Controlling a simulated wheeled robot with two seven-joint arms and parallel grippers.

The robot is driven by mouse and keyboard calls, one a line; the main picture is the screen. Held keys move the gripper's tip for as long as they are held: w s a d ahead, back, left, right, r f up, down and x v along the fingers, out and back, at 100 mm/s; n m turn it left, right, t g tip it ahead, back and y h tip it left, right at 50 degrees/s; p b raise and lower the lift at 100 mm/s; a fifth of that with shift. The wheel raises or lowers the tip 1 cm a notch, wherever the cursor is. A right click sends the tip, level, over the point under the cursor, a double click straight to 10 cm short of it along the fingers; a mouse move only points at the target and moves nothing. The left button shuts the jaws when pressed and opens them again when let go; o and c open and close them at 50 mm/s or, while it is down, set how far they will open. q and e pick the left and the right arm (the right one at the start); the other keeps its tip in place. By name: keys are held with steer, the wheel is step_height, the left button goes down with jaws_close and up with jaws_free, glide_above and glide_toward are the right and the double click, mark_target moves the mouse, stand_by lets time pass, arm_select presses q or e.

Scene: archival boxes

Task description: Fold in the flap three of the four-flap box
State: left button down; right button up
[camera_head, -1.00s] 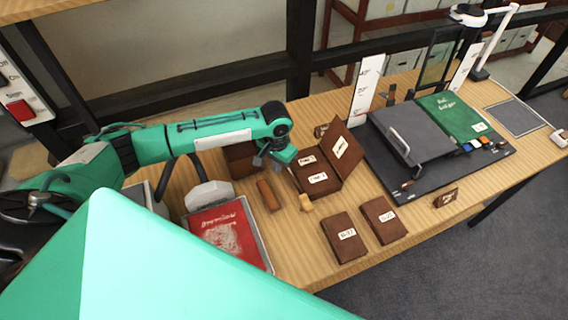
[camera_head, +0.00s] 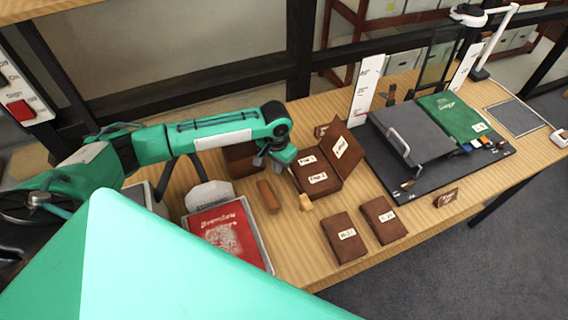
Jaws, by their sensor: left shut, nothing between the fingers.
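The brown four-flap box (camera_head: 318,180) lies on the wooden table near the middle of the view. Two flaps with white labels lie folded flat over it, and one labelled flap (camera_head: 343,148) stands raised at its right and far side. My left gripper (camera_head: 272,162) is shut and empty, pointing down at the box's left edge. Its fingertips are small and partly hidden, so I cannot tell if they touch the box. My right gripper is not in view.
Two brown boxes (camera_head: 344,238) lie in front. A wooden tool (camera_head: 306,202) and a brown block (camera_head: 268,195) lie nearby. A tray with a red book (camera_head: 222,232) is at left. A dark board with a grey folder (camera_head: 420,135) and green book (camera_head: 452,117) is at right.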

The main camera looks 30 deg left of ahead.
arm_select(q)
steer(key=shift+w, duration=0.1)
steer(key=shift+w+d, duration=1.9)
steer(key=shift+w, duration=0.15)
step_height(320, 180, up, 10)
steer(key=s+a+p, duration=0.2)
steer(key=p, duration=1)
steer(key=shift+s+p, duration=0.2)
steer(key=shift+p, duration=0.15)
